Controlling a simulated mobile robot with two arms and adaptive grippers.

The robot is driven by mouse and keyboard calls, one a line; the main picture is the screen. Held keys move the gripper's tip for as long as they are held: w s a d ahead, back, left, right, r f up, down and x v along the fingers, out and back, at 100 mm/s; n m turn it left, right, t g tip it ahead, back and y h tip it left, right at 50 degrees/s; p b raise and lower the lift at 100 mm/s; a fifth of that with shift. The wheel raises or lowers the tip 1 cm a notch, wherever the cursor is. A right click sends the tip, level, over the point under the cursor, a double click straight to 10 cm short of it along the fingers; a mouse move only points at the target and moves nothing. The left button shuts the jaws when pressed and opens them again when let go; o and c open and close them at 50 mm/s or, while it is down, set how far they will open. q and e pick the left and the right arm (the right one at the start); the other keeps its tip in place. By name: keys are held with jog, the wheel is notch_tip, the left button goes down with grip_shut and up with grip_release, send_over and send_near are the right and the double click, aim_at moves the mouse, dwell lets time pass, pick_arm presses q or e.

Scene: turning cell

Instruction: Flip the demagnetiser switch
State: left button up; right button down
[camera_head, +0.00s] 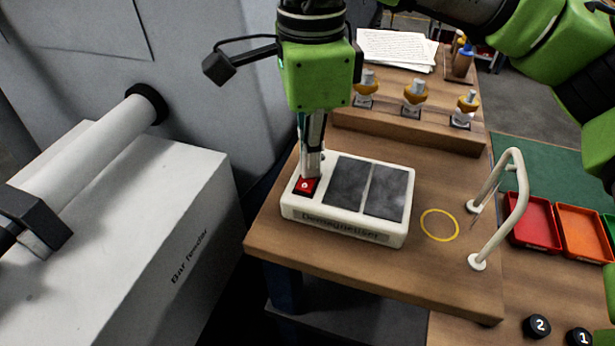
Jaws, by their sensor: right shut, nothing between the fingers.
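The demagnetiser (345,233) is a white box with two dark plates on top, and it sits on the wooden table near its left front edge. Its red switch (306,187) is at the left end of the top. My right gripper (309,174) points straight down over the switch, with its fingers shut and empty. The fingertips are at or just above the switch and hide part of it; I cannot tell whether they touch. Which way the switch is tipped is not clear. My left gripper is not in view.
A white bar feeder (190,230) stands left of the table. Behind the demagnetiser is a wooden rack (400,128) with tool holders. A white handle (515,210) rises at the right, beside a yellow ring (439,225). Red (535,222) and orange (585,232) trays lie further right.

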jog(key=shift+f, duration=0.1)
jog(key=shift+r+p, duration=2.25)
jog(key=shift+r, duration=1.3)
jog(key=shift+f, duration=0.1)
